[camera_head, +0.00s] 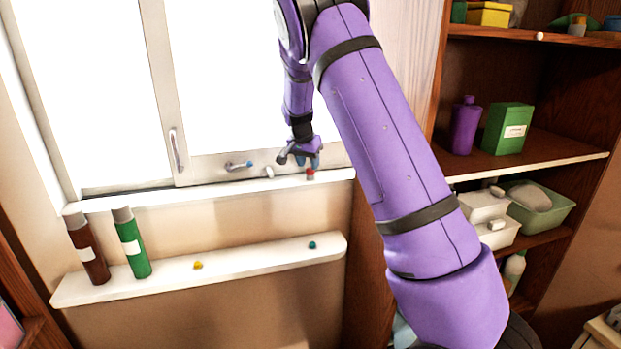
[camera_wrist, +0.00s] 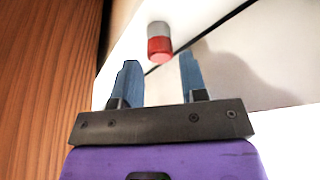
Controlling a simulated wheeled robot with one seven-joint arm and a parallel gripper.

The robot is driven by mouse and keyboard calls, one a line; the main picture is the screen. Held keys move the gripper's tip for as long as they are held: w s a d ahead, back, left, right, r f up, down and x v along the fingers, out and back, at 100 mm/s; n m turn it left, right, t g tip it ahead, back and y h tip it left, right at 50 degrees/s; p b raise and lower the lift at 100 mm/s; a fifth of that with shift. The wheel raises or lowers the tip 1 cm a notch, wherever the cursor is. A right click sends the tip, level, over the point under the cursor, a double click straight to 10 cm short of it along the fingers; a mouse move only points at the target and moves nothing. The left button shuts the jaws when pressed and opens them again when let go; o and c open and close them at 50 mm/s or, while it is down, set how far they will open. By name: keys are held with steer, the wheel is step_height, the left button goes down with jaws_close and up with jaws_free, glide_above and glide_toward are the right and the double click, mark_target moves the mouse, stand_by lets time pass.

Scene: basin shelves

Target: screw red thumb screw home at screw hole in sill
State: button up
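The red thumb screw (camera_head: 310,174) is at the right end of the white window sill (camera_head: 220,192). In the wrist view the thumb screw (camera_wrist: 159,48) shows a red end towards me and a grey part behind it, against the white surface. My gripper (camera_head: 300,160) is close above and beside it at the window. In the wrist view my gripper (camera_wrist: 160,80) is open, its two blue fingers apart with nothing between them. The screw is just beyond the fingertips, roughly in line with the gap. I cannot make out the screw hole.
A window handle (camera_head: 240,165) and a small pale piece (camera_head: 269,171) are left of my gripper. The lower ledge (camera_head: 255,260) holds a brown bottle (camera_head: 88,250), a green bottle (camera_head: 131,245), a yellow piece (camera_head: 198,265) and a teal piece (camera_head: 312,245). Wooden shelves (camera_head: 545,150) stand right.

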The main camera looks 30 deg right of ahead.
steer(key=shift+v, duration=2.25)
steer(key=s+a+r+n+t+y, duration=0.1)
steer(key=s+a+r+n+y, duration=0.2)
steer(key=s+r, duration=0.6)
steer(key=s+a+r+n+t, duration=0.1)
steer(key=s+a+r+n, duration=0.35)
steer(key=s, duration=0.85)
steer(key=s+a+n, duration=0.2)
steer(key=s+a, duration=0.2)
steer(key=s, duration=0.6)
steer(key=s+a+n+t, duration=0.1)
steer(key=s+a, duration=0.3)
steer(key=s, duration=0.7)
steer(key=shift+s+n, duration=0.2)
steer(key=shift+n, duration=0.55)
